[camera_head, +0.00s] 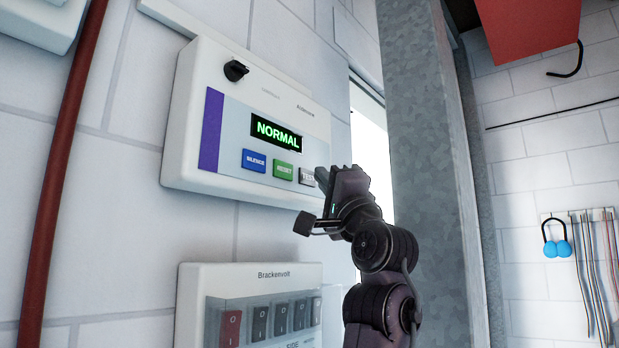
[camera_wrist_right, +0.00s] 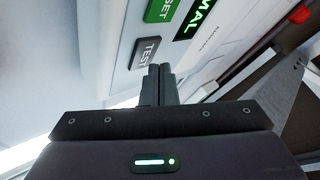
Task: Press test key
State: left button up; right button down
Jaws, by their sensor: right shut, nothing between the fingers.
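The white alarm panel (camera_head: 215,85) is on the wall, with a green NORMAL display (camera_head: 277,133). In the right wrist view the grey key reads TEST (camera_wrist_right: 145,52). My right gripper (camera_head: 328,180) is shut and empty. Its fingertips are right by the test key; in the right wrist view (camera_wrist_right: 160,72) they overlap the key's edge. I cannot tell whether they touch it. My left gripper is not in view.
A black knob (camera_head: 235,70) is at the panel's upper left. A Brackenvolt switch box (camera_head: 250,278) is on the wall below. A red pipe (camera_head: 62,170) runs down the left. A grey metal post (camera_head: 425,130) stands right of the panel, near my right arm.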

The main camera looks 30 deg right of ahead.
dwell(0.4)
jog(key=shift+w+a, duration=0.2)
jog(key=shift+w, duration=0.2)
jog(key=shift+w, duration=0.2)
dwell(0.4)
jog(key=shift+s, duration=0.1)
jog(key=shift+s+f+b, duration=0.1)
jog(key=shift+s+b, duration=0.2)
jog(key=shift+s+d, duration=0.15)
jog(key=shift+s, duration=0.05)
jog(key=shift+s, duration=0.1)
